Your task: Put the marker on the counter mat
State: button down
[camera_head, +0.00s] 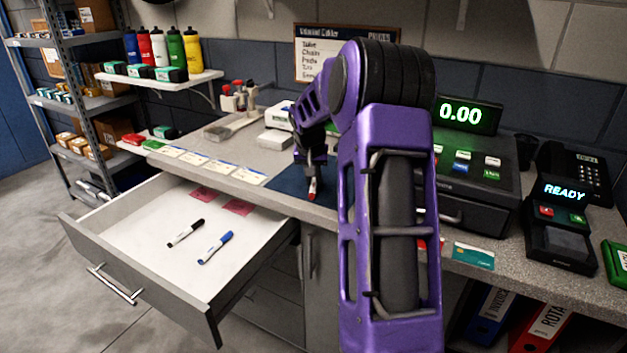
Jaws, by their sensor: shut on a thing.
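My gripper (314,170) points down over the dark blue counter mat (287,180). It is shut on a marker (313,189) with a red end, which hangs roughly upright below the fingers. Its lower end appears at or just above the mat; I cannot tell whether it touches. My purple arm hides the right part of the mat. A black marker (186,233) and a blue marker (216,247) lie apart in the open drawer (140,215).
The drawer juts out below the counter (260,160) at the left. Paper labels (200,160) lie along the counter edge. A cash register (470,180) and a card terminal (560,225) stand at the right. A sign (318,52) hangs behind.

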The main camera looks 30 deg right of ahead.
jog(key=shift+f, duration=0.15)
jog(key=c, duration=0.8)
grip_release()
jog(key=shift+a, duration=0.1)
jog(key=shift+a, duration=0.1)
jog(key=shift+r, duration=0.35)
jog(key=p+v, duration=0.1)
jog(key=v, duration=1)
jog(key=shift+s+r, duration=0.15)
jog(key=shift+r, duration=0.2)
